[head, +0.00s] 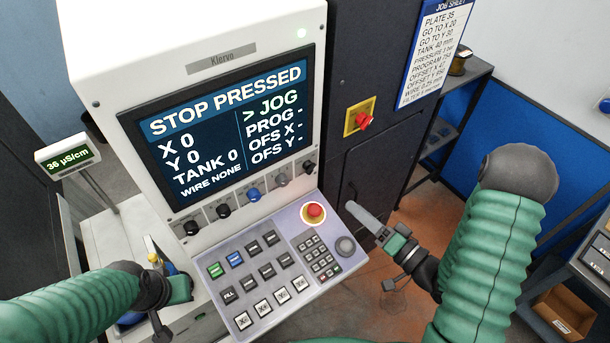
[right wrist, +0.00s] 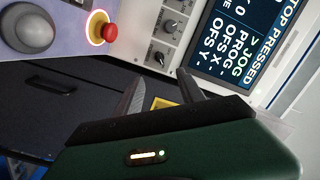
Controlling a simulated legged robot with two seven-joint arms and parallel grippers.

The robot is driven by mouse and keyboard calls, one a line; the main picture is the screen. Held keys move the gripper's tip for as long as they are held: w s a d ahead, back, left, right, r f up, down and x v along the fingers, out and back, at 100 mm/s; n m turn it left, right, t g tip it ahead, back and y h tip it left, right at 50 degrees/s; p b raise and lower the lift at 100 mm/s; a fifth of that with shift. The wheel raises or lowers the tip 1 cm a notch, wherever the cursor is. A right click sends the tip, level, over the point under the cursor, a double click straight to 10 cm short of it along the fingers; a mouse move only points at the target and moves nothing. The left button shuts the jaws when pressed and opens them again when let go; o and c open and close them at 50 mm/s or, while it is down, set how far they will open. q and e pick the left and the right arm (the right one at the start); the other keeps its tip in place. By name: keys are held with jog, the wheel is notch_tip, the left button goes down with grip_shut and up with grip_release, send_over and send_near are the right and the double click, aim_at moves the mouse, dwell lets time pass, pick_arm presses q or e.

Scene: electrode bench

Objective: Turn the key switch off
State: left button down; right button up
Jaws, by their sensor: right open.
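A row of small round controls sits under the screen on the white cabinet. One is blue (head: 253,195), one is grey (head: 281,180) and the others are dark; I cannot tell for sure which is the key switch. Two of these controls (right wrist: 169,26) also show in the right wrist view. My right gripper (head: 364,217) is open and empty, right of the control panel and apart from the row. Its two spread fingers (right wrist: 160,94) show in the right wrist view. My left gripper (head: 178,291) is left of the keypad, partly hidden, its jaws unclear.
The screen (head: 225,125) reads STOP PRESSED. A red stop button (head: 314,211) with a lit ring and a grey knob (head: 345,246) stand out on the sloped panel (head: 240,318). A red switch (head: 363,121) on a yellow plate is on the dark cabinet.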

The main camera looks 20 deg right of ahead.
jog(key=w+f+b, duration=0.1)
jog(key=w+b, duration=0.2)
jog(key=w, duration=0.1)
jog(key=p, duration=0.2)
send_near(311, 171)
jog(key=w, duration=0.2)
jog(key=p+x, duration=0.1)
jog(key=x, duration=0.2)
jog(key=p+x, duration=0.1)
jog(key=x, duration=0.3)
jog(key=shift+a+f, duration=0.1)
jog(key=shift+a, duration=0.4)
jog(key=shift+w+d+f, duration=0.15)
jog(key=shift+d, duration=0.35)
jog(key=shift+c, duration=1)
jog(key=c, duration=0.5)
pick_arm(q)
jog(key=shift+d+r, duration=0.3)
jog(key=shift+d, duration=0.05)
pick_arm(e)
jog(key=shift+s, duration=0.2)
grip_shut()
